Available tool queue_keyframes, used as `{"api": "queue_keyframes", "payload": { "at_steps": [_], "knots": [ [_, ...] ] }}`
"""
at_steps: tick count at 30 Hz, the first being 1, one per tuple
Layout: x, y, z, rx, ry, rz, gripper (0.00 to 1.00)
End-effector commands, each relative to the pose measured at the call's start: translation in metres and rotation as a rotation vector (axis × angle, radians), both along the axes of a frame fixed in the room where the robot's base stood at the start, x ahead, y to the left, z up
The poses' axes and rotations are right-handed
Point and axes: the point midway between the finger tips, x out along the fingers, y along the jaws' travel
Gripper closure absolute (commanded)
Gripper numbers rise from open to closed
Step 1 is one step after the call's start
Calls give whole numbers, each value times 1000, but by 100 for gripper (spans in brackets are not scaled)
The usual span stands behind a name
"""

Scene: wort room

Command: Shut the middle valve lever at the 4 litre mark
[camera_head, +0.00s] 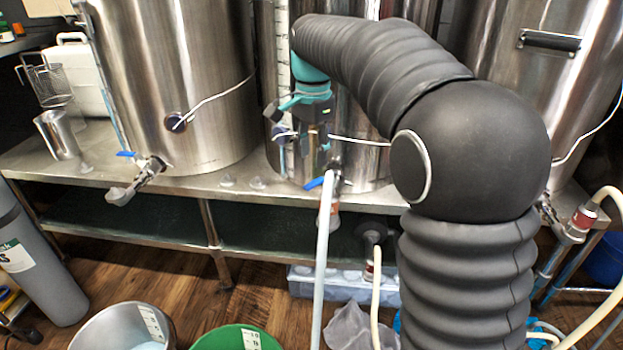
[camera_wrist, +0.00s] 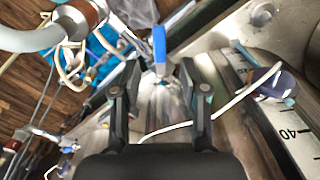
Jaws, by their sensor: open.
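The middle valve (camera_head: 335,172) is on the steel middle kettle, with a blue lever (camera_head: 317,183) pointing to the lower left. In the wrist view the blue lever (camera_wrist: 159,45) stands just beyond the fingertips, roughly in line with the gap between them. My gripper (camera_wrist: 158,88) is open and empty. In the head view my gripper (camera_head: 303,150) hangs in front of the middle kettle, just above and left of the valve. A pale hose (camera_head: 321,260) runs down from the valve out of frame. The green bucket (camera_head: 215,340) has a white scale strip; its liquid level is hidden.
A left kettle (camera_head: 170,80) has its own valve (camera_head: 150,172) with a blue lever. A right kettle (camera_head: 560,80) stands behind my arm. A steel pot (camera_head: 90,335) with a scale strip is on the floor. A thin white cable (camera_wrist: 225,108) crosses beside my gripper.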

Motion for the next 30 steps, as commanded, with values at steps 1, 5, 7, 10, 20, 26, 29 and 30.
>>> {"api": "queue_keyframes", "payload": {
  "at_steps": [1,5,7,10,20,26,29,30],
  "knots": [
    [-1,0,-12,-1,2,0,56],
    [-1,0,-34,-1,2,0,56],
    [-1,0,-44,0,1,0,56],
    [0,0,-54,-1,1,0,56],
    [0,-1,-65,1,-1,0,56],
    [0,-1,-65,1,-1,0,71],
    [0,0,-65,0,0,0,96],
    [0,0,-65,1,-1,0,100]
  ]
}}
